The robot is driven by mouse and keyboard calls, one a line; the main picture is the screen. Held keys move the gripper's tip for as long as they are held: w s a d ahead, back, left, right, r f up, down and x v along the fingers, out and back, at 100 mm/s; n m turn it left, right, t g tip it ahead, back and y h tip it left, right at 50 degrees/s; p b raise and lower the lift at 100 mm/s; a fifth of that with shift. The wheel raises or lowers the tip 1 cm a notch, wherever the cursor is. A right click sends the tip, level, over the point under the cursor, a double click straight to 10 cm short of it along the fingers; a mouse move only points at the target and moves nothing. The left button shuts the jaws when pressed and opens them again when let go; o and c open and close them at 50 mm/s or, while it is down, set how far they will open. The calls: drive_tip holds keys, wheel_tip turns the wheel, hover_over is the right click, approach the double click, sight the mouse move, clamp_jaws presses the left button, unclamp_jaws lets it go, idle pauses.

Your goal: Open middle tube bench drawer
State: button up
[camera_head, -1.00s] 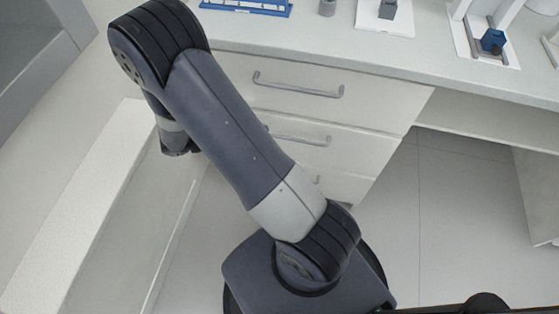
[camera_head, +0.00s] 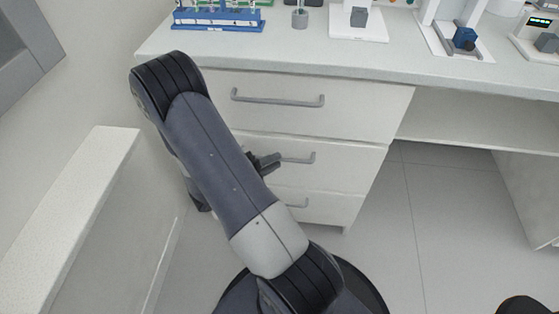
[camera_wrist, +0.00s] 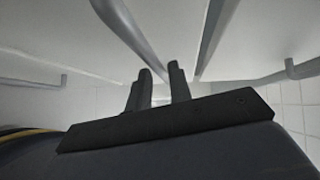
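The tube bench's middle drawer (camera_head: 349,157) is shut, flush with the drawers above and below. Its grey bar handle (camera_head: 302,160) shows on the right; its left part is hidden behind my gripper and arm. My gripper (camera_head: 268,161) is at the left part of this handle in the head view; I cannot tell whether they touch. In the wrist view my gripper's two dark fingers (camera_wrist: 160,75) stand apart with a gap between them, and nothing clearly held. Grey bars show around the fingers there, but I cannot tell which handle each belongs to.
The top drawer (camera_head: 366,105) and bottom drawer (camera_head: 330,208) are also shut, each with a bar handle. A blue tube rack (camera_head: 218,20) and small devices stand on the bench top (camera_head: 300,55). A white ledge (camera_head: 75,205) is on the left.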

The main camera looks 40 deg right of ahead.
drive_tip(key=shift+s+d+f, duration=0.1)
drive_tip(key=shift+d+f, duration=0.05)
drive_tip(key=shift+d, duration=1.25)
drive_tip(key=shift+c, duration=0.4)
clamp_jaws()
